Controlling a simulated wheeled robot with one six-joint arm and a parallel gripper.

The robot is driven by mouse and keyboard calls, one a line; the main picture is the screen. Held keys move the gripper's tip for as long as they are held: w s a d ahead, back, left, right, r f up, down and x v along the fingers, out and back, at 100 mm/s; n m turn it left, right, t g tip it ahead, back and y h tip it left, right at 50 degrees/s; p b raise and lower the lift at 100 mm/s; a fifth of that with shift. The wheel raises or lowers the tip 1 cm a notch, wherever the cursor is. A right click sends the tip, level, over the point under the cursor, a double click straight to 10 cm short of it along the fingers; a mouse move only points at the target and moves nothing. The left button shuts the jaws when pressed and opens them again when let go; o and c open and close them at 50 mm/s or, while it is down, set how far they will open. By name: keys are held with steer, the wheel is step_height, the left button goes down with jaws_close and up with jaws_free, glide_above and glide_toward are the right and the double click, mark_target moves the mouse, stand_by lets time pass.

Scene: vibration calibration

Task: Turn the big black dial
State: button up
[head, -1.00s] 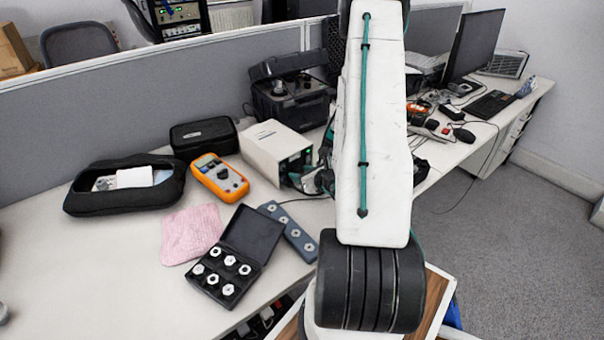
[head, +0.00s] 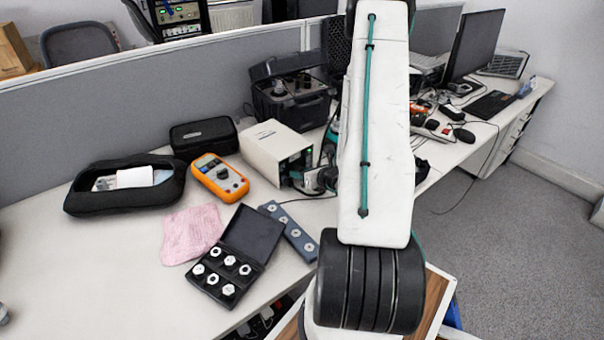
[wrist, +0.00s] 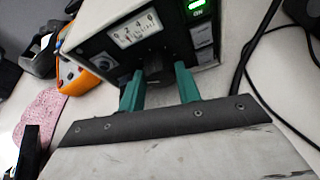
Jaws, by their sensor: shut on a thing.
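The white instrument box (head: 275,150) stands on the desk left of my arm. In the wrist view its front panel (wrist: 105,58) shows a white analog meter (wrist: 137,30), a lit green display (wrist: 200,6) and the big black dial (wrist: 153,68) low in the middle. My gripper (wrist: 158,80) has its two teal fingers on either side of the dial, shut on it. The dial's lower part and any pointer mark are hard to make out. In the head view my arm hides most of the gripper and the dial.
An orange multimeter (head: 220,178), a black case of white fittings (head: 250,235), a grey strip with round parts (head: 300,240) and a pink cloth (head: 190,232) lie left of my arm. A black cable (wrist: 262,45) runs right of the box.

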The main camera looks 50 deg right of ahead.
steer(key=shift+s+d+m+y, duration=0.15)
steer(key=shift+m+y, duration=0.65)
steer(key=shift+m, duration=0.5)
steer(key=shift+t, duration=0.3)
steer(key=o, duration=0.7)
steer(key=v, duration=0.7)
steer(key=shift+s+r, duration=0.15)
steer(key=shift+s, duration=0.15)
